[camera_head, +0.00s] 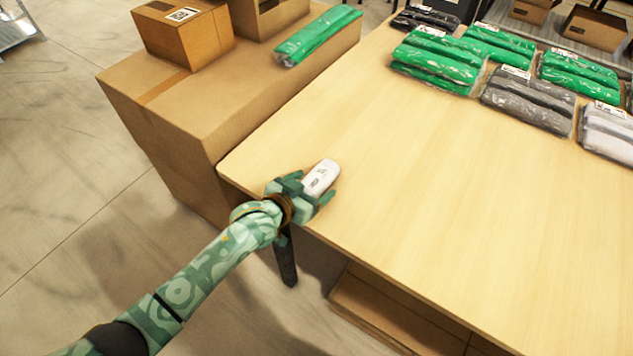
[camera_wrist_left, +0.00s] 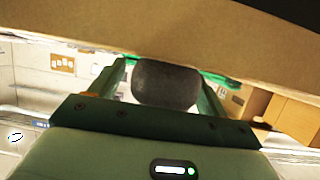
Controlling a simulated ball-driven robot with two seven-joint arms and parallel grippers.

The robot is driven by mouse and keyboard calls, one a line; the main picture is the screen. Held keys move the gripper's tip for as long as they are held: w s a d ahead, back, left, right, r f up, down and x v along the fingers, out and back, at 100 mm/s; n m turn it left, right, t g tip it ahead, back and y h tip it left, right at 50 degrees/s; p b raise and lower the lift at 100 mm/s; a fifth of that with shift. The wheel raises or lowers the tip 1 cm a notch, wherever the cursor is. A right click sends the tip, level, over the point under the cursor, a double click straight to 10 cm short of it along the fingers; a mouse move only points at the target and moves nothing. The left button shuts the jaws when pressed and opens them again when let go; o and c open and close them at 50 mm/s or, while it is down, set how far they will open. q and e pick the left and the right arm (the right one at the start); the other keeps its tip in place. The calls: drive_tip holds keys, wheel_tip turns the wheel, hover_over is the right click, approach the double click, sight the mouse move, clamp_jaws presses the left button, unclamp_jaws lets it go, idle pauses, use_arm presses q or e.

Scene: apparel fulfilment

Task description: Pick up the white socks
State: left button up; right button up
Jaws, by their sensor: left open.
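A clear packet of white or pale grey socks (camera_head: 607,132) lies on the table at the right edge of the head view, partly cut off by the frame. My left gripper (camera_head: 310,187) is at the table's near left corner, far from that packet. Its fingers are open, on either side of a small white rounded object with dark marks (camera_head: 320,178). In the left wrist view a dark rounded object (camera_wrist_left: 166,85) shows between the fingers. I cannot tell whether the fingers touch it. My right gripper is not in view.
Green sock packets (camera_head: 436,60) and a dark grey packet (camera_head: 528,99) lie near the white one on the wooden table (camera_head: 430,200). A large cardboard box (camera_head: 170,100) stands beside the table, with smaller boxes and a green packet (camera_head: 317,35) on top. The table's middle is clear.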

use_arm(q)
drive_tip(key=c, duration=1.1)
drive_tip(key=shift+o, duration=0.2)
